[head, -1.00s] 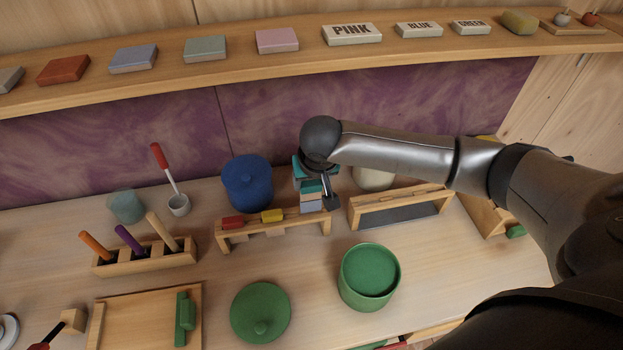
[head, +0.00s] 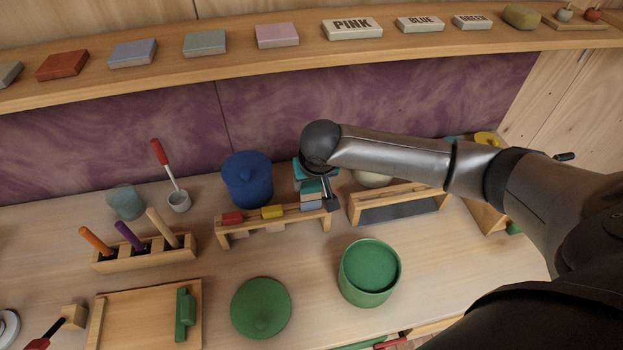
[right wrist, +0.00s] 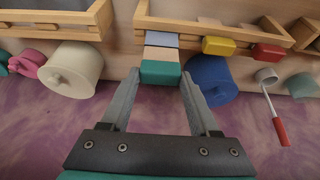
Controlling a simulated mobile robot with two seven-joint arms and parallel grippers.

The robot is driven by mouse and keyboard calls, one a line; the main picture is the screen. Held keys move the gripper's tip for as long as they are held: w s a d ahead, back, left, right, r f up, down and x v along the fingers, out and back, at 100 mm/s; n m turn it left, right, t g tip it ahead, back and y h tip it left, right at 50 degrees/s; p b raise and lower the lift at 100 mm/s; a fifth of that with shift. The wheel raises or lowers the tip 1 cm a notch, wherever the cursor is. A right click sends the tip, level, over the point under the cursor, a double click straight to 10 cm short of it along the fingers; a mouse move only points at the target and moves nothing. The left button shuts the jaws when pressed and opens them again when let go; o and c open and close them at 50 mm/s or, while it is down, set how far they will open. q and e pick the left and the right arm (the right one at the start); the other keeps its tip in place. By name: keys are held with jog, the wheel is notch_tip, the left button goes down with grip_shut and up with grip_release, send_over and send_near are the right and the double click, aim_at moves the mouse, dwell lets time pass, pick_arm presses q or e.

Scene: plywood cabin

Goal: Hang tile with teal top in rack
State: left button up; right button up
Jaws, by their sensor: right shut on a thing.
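The tile with teal top (right wrist: 160,72) shows between my right fingertips in the right wrist view. My right gripper (right wrist: 160,80) is shut on it at the right end of the rack (head: 222,240). The rack is a low wooden frame holding a red-topped tile (head: 232,218) and a yellow-topped tile (head: 272,212). A plain wooden part and a pale blue block (right wrist: 162,40) line up with the teal piece at the rack's bar. I cannot tell whether they are seated in a slot. The gripper partly hides this spot in the head view. My left gripper is not in view.
A blue lidded pot (head: 247,180) stands close on the left of the gripper. A cream pot (right wrist: 72,70) and a second wooden frame (head: 400,203) are on its other side. A green pot (head: 368,272) and a green lid (head: 261,308) lie in front.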

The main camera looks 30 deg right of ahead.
aim_at(311, 202)
jog(key=shift+f+b, duration=1.65)
jog(key=shift+f, duration=1.85)
jog(key=o, duration=1.2)
jog(key=shift+r, duration=0.1)
jog(key=p+v, duration=0.2)
jog(key=v, duration=1.3)
